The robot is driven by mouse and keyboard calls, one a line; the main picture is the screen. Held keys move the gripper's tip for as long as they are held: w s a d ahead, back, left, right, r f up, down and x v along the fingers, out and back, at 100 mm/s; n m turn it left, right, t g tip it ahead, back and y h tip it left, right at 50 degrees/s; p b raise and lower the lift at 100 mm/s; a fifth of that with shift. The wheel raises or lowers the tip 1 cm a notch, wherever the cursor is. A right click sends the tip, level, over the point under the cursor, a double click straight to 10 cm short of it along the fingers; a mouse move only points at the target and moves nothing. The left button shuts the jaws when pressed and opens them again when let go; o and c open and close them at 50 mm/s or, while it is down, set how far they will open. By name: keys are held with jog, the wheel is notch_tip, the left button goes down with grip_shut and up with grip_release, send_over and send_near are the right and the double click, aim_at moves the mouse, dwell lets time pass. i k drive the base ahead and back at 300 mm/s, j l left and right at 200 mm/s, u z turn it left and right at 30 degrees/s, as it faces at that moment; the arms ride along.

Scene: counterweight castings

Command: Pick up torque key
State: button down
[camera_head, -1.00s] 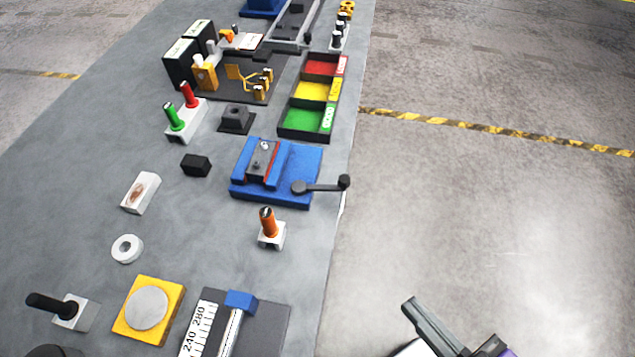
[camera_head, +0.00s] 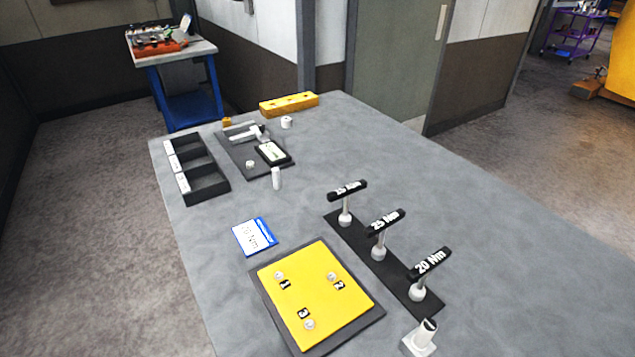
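Three torque keys with black T-handles and pale shafts stand upright in a row on a black strip (camera_head: 397,281) on the grey table. The nearest key (camera_head: 430,262) reads "20 Nm" and the middle key (camera_head: 386,222) reads "25 Nm". The label on the farthest key (camera_head: 347,189) is too small to read surely. A blue-and-white card (camera_head: 255,236) left of the keys ends in "Nm"; its number is not clear. A yellow plate (camera_head: 318,292) in a dark frame has numbered bolts 1, 2 and 3. My gripper is not in view.
A pale stand with a dark-topped peg (camera_head: 421,338) is near the keys. A black divided tray (camera_head: 206,184), a dark mat (camera_head: 240,160) with small parts and a yellow block (camera_head: 289,104) sit farther back. The table (camera_head: 480,240) right of the keys is clear.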

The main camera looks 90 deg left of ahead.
aim_at(344, 218)
jog(key=u, duration=1.95)
jog(key=z, duration=2.25)
jog(key=u, duration=2.3)
